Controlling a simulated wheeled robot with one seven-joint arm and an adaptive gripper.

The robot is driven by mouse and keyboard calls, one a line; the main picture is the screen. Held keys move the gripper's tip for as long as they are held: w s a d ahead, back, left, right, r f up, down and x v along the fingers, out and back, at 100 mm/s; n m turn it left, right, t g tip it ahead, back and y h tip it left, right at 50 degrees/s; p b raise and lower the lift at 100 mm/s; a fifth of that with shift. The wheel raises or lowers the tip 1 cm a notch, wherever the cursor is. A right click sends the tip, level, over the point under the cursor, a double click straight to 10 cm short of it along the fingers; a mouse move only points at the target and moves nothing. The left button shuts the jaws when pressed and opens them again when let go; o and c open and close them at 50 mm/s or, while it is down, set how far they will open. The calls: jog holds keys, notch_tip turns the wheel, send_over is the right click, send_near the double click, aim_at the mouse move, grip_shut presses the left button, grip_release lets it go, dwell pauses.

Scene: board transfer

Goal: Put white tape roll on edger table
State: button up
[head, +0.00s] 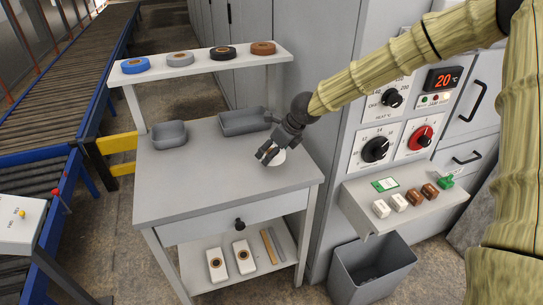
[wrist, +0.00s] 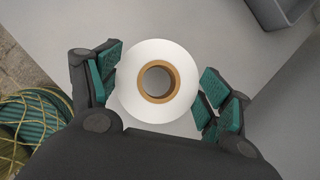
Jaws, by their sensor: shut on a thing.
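The white tape roll (wrist: 132,92) has a brown core and sits between my green-padded fingers in the wrist view, its round face toward the camera. My gripper (wrist: 158,88) is shut on it. In the head view, the roll (head: 279,157) shows partly behind my gripper (head: 268,154), over the right part of the edger table (head: 190,190). The grey tabletop lies below the roll; I cannot tell whether the roll touches it.
Two grey bins, left (head: 169,135) and right (head: 243,122), stand at the table's back. Above, a shelf (head: 200,62) holds blue, grey, black and brown rolls. A control panel (head: 385,125) rises at the right. The tabletop's front and left are clear.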

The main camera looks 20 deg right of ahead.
jog(key=shift+w+a+f, duration=0.1)
jog(key=shift+w+f, duration=0.05)
jog(key=shift+w, duration=0.2)
jog(key=shift+f, duration=1.6)
jog(key=shift+f, duration=0.1)
jog(key=o, duration=1.2)
jog(key=shift+c, duration=0.2)
jog(key=v, duration=1.2)
